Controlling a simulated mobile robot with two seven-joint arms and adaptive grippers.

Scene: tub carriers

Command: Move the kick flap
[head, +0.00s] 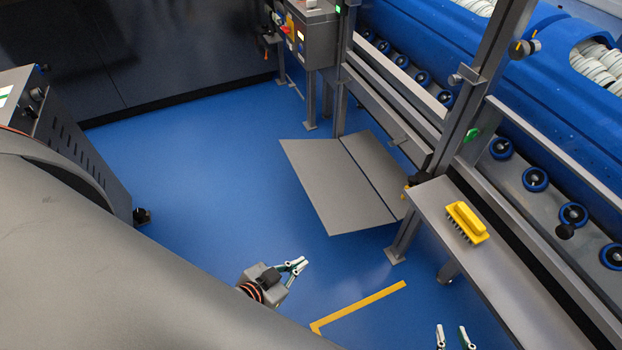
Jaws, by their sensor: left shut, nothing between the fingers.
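The kick flap looks to be the flat grey metal plate (328,185) low at the conveyor's side. It sticks out over the blue floor, and a dark seam separates it from a second grey panel (372,165) beside the frame. My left gripper (303,264) is shut and empty, below and left of the plate's near corner, apart from it. My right gripper (455,337) is at the bottom edge, its fingers apart with nothing visible between them, far from the plate.
A yellow brush (466,222) lies on a grey metal shelf (500,260) at the right. A frame post (402,240) stands just right of the plate. A control box (314,35) is at the back. Blue floor (200,170) is open left of the plate; yellow tape (362,306) marks it in front.

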